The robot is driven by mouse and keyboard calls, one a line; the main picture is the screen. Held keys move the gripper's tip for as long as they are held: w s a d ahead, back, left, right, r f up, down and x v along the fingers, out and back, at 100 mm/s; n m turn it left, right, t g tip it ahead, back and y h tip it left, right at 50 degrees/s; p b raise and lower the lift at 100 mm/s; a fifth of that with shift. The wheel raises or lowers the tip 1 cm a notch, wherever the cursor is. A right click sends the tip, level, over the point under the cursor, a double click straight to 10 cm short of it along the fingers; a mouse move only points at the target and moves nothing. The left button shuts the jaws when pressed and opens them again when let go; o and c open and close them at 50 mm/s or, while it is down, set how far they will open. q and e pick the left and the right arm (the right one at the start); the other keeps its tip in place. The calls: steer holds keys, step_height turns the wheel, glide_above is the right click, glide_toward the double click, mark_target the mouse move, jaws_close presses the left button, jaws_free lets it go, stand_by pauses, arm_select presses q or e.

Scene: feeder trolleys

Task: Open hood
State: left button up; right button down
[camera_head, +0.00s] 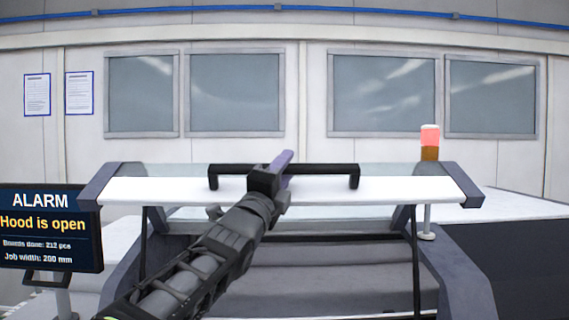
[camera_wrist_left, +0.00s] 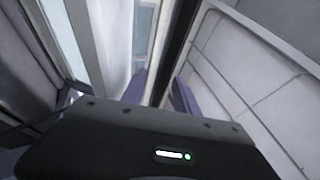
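The hood (camera_head: 318,188) is a white and glass panel with dark side frames, standing raised on thin dark struts above the machine opening. Its black handle (camera_head: 325,168) is a bar along the upper front. My left gripper (camera_head: 285,158) is at the left half of the handle, with a purple finger showing above the bar. In the left wrist view, the two purple fingers of my left gripper (camera_wrist_left: 160,88) stand apart with the dark handle bar (camera_wrist_left: 178,55) running between them; a light gap shows beside the bar. My right gripper is not in view.
A screen (camera_head: 45,228) at left reads "ALARM, Hood is open". A signal light (camera_head: 430,138) glows red on a post at right. White machine tops flank the hood, and a wall with windows (camera_head: 383,92) is behind.

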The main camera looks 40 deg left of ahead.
arm_select(q)
steer(key=shift+c, duration=0.3)
jaws_close()
steer(key=shift+f, duration=0.1)
stand_by(1.0)
